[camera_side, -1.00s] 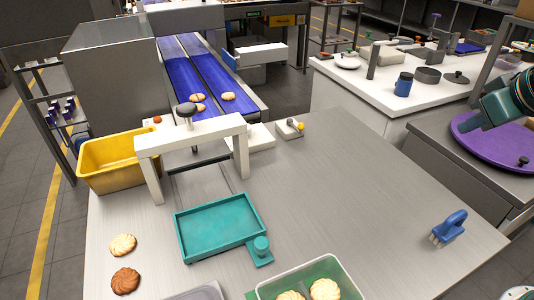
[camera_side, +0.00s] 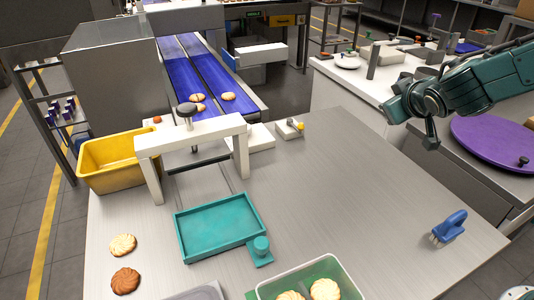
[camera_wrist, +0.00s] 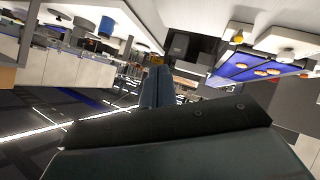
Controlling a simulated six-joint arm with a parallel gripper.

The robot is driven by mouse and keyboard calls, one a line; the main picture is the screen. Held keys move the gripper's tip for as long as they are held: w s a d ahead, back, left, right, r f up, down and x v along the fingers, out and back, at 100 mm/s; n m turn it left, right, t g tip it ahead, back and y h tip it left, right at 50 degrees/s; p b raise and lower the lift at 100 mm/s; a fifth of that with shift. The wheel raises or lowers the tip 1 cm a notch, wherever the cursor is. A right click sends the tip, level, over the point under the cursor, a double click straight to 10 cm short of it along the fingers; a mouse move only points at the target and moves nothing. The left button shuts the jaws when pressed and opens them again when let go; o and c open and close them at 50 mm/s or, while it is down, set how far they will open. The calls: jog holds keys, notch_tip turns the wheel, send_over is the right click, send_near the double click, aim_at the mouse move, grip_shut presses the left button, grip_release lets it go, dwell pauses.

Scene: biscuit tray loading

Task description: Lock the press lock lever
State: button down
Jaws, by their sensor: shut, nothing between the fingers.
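The press is a white arch (camera_side: 196,135) with a black knob (camera_side: 187,110) on top, standing at the back left of the steel table. Beside it to the right is a small pale block with a yellow-tipped lever (camera_side: 297,125), which looks like the lock lever. Its yellow knob (camera_wrist: 237,38) also shows in the wrist view. My gripper (camera_side: 431,144) is in the air at the right, well away from the lever, pointing down. In the wrist view its fingers (camera_wrist: 157,85) are together and empty.
A teal tray (camera_side: 190,254) lies in front of the press, with a yellow bin (camera_side: 97,179) to the left. The table's middle right is clear.

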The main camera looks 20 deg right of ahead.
jog(key=w+a+f+n+t+y, duration=0.2)
jog(key=w+a+f+n+t, duration=0.1)
jog(key=a, duration=0.5)
jog(key=w+a+f+n+t+y, duration=0.2)
jog(key=w+a+f+n+t, duration=0.1)
jog(key=w+a+f+n, duration=0.3)
jog(key=shift+a+f+n+t, duration=0.3)
jog(key=shift+a+f+n, duration=1.1)
jog(key=shift+f, duration=0.75)
jog(key=shift+w, duration=0.1)
jog(key=w, duration=0.6)
jog(key=w+f, duration=0.1)
jog(key=w, duration=0.2)
jog(key=shift+w+d, duration=0.3)
jog(key=shift+d, duration=0.05)
jog(key=shift+w+d+f, duration=0.15)
jog(key=shift+d+f, duration=0.05)
jog(key=shift+d, duration=0.25)
jog(key=shift+w+d+f, duration=0.1)
jog(key=shift+d+f, duration=0.1)
jog(key=shift+d, duration=0.25)
jog(key=shift+w+d+f, duration=0.1)
jog(key=shift+d+f, duration=0.3)
jog(key=shift+d, duration=0.45)
